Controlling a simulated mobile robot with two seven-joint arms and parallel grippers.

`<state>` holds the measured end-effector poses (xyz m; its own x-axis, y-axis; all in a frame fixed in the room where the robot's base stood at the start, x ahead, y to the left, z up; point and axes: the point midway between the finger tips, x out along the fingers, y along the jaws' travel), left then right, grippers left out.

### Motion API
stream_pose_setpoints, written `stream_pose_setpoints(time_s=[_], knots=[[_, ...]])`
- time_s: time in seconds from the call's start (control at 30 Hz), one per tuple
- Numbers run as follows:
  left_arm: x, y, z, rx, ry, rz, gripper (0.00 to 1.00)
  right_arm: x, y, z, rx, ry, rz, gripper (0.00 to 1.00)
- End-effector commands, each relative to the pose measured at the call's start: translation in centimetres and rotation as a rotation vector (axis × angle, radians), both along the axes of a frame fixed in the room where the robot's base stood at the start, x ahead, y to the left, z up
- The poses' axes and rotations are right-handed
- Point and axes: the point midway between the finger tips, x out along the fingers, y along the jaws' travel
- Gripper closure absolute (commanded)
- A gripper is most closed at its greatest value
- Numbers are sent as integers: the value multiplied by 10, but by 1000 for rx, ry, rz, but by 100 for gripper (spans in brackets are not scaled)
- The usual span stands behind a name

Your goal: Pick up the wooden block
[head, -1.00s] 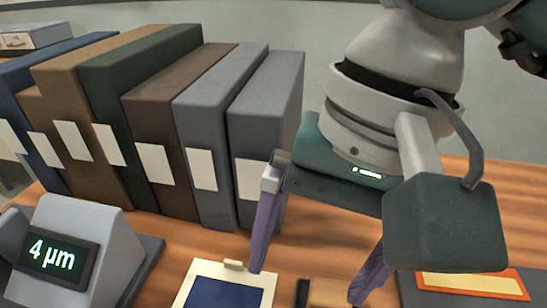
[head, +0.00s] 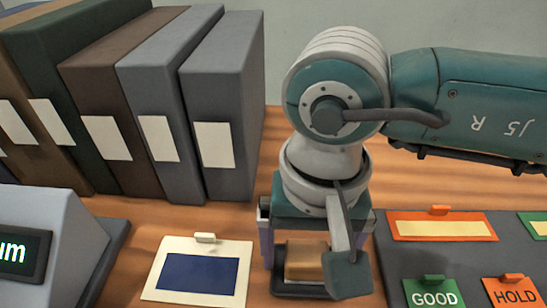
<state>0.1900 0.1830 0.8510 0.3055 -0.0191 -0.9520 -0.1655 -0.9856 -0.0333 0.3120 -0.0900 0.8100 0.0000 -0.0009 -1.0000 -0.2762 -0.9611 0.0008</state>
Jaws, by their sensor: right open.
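The wooden block (head: 304,262) is a tan-brown block on a small dark base on the wooden table, low in the middle of the head view. My right gripper (head: 314,252) is above and around it, pointing down and open. One purple finger shows left of the block; the other is mostly hidden behind a grey-green part of my wrist, on the right side. That part also covers some of the block's right side. I cannot tell whether the fingers touch the block. My left gripper is not in view.
A cream card with a blue panel (head: 198,274) lies left of the block. A dark mat (head: 400,268) with GOOD (head: 433,293) and HOLD (head: 511,291) tags lies to the right. Several binders (head: 221,110) stand behind left, and a display device (head: 60,235) sits at left.

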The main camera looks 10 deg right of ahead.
Motion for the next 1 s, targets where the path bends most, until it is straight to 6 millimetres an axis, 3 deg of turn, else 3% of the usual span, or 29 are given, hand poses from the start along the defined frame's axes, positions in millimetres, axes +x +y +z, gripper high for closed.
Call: stream_pose_setpoints(time_s=[0.13, 0.9, 1.0], knots=[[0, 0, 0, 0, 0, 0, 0, 0, 0, 0, 1, 0, 0, 3], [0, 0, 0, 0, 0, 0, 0, 0, 0, 1, 1, 0, 0, 89], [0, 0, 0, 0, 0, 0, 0, 0, 0, 1, 1, 0, 0, 94]])
